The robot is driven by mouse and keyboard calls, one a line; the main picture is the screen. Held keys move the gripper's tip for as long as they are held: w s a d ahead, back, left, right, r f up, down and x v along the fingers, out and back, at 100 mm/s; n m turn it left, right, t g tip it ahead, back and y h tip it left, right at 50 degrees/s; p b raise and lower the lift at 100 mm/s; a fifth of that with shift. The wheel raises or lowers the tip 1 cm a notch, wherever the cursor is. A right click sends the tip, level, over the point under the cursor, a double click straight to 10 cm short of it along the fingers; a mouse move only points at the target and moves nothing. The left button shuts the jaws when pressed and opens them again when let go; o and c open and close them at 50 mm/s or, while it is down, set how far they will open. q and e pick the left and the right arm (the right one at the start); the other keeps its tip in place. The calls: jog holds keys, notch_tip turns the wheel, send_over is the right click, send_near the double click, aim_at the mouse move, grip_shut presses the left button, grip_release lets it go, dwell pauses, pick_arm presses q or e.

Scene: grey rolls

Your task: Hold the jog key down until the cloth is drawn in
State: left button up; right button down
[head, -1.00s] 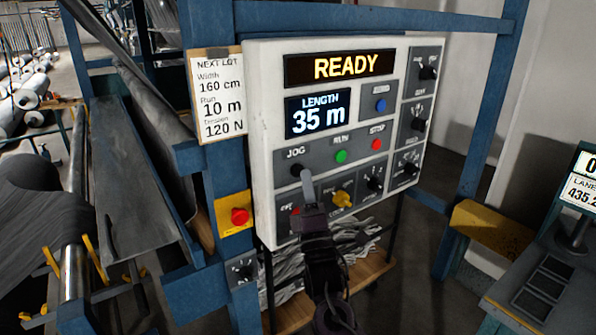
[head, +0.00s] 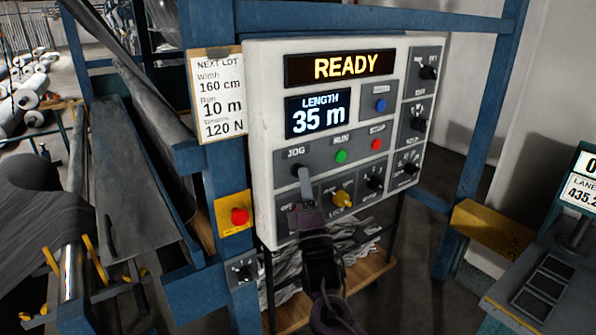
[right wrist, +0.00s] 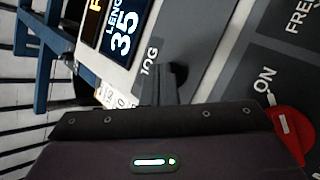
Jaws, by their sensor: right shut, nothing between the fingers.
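The control panel (head: 262,150) shows READY and LENGTH 35 m. The black jog key (head: 296,171) is under the JOG label; it also shows in the right wrist view (right wrist: 180,74). My right gripper (head: 305,180) is shut and empty, its fingertips at the key's lower right. In the right wrist view the fingers (right wrist: 158,90) overlap the key's edge; I cannot tell whether they press it. The dark grey cloth (head: 38,222) hangs at the left, by a metal roller. My left gripper is not in view.
A red stop button (head: 239,215) on a yellow plate is left of the panel. Green (head: 341,156) and red (head: 376,144) buttons and several knobs surround the key. A blue frame (head: 222,185) stands beside the panel. A lot card (head: 216,95) hangs at upper left.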

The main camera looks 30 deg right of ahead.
jog(key=shift+w, duration=0.4)
dwell(0.7)
jog(key=shift+s+y, duration=0.15)
jog(key=shift+y, duration=0.15)
dwell(4.7)
jog(key=shift+s, duration=0.7)
jog(key=shift+s+d+p, duration=0.15)
jog(key=shift+s+p, duration=0.35)
jog(key=shift+s, duration=0.75)
jog(key=shift+s+d+p, duration=0.1)
jog(key=shift+s+p, duration=0.35)
jog(key=shift+s, duration=0.75)
